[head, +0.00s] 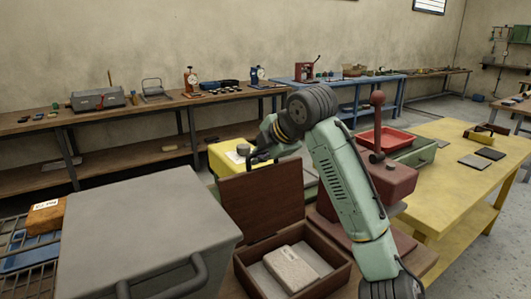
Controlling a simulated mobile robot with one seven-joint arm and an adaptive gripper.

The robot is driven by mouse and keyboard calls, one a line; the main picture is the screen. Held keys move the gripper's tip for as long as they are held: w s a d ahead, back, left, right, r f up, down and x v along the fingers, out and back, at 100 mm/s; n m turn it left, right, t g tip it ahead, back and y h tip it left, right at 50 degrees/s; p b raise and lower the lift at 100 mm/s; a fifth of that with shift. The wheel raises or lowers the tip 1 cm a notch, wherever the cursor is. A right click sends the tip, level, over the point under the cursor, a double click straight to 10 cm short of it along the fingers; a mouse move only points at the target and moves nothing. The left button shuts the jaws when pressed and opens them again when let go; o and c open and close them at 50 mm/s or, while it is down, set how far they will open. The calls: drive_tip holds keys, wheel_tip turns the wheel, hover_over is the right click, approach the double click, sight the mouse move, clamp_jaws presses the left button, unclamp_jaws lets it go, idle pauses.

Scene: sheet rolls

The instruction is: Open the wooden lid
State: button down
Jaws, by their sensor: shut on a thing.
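The wooden lid (260,203) is a dark reddish-brown panel. It stands raised, roughly upright, at the back of the wooden box (341,277). The box is open at the top, and a pale block with a small label (291,268) lies inside. My gripper (254,161) is at the lid's upper edge, shut on the lid. The fingertips are small and partly hard to make out. My arm comes in from the lower right and arches over the right side of the box.
A grey case with a handle (140,245) stands close left of the box. A dark red press (385,180) with a lever stands to the right, behind my arm. A yellow table (460,190) is at the right. Workbenches with tools line the wall.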

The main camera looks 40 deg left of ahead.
drive_tip(key=shift+w+a+r, duration=0.1)
drive_tip(key=shift+w+a, duration=0.05)
drive_tip(key=shift+a, duration=0.1)
drive_tip(key=c, duration=1.7)
unclamp_jaws()
drive_tip(key=shift+o, duration=0.2)
drive_tip(key=v, duration=1.2)
